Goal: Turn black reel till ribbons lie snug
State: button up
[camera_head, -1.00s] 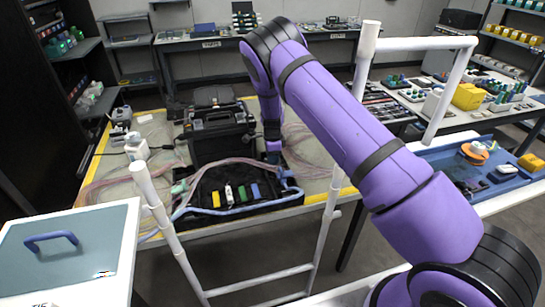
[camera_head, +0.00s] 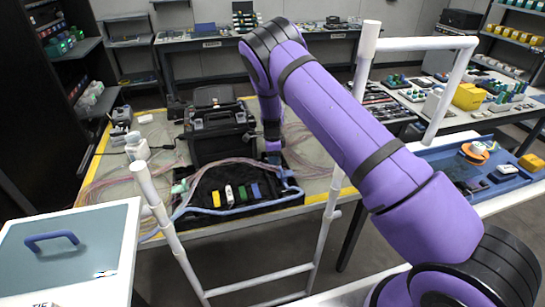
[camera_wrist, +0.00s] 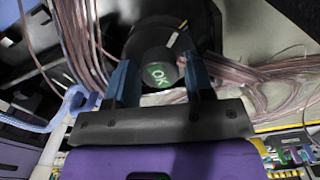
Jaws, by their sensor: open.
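The black reel (camera_wrist: 150,42) shows in the wrist view as a dark round thing with a green "OK" mark and a pale stripe on its face. My gripper (camera_wrist: 159,62) is open, with one blue finger on each side of the reel's near part. I cannot tell whether the fingers touch it. Pinkish clear ribbons (camera_wrist: 253,80) fan out to the right of the reel, and more run down its left side. In the head view the ribbons (camera_head: 232,163) arch over the work mat, and my gripper (camera_head: 273,150) is at the mat's back right; the reel is not clear there.
A black open case (camera_head: 218,135) stands left of my gripper on the table. The black mat (camera_head: 255,203) holds several coloured pieces and a blue cable edges it. A white rail frame (camera_head: 335,190) stands in front. A blue tray (camera_head: 430,152) lies at right.

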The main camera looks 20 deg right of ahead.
notch_tip(320, 180, up, 11)
dwell(0.5)
jog(key=shift+f, duration=0.15)
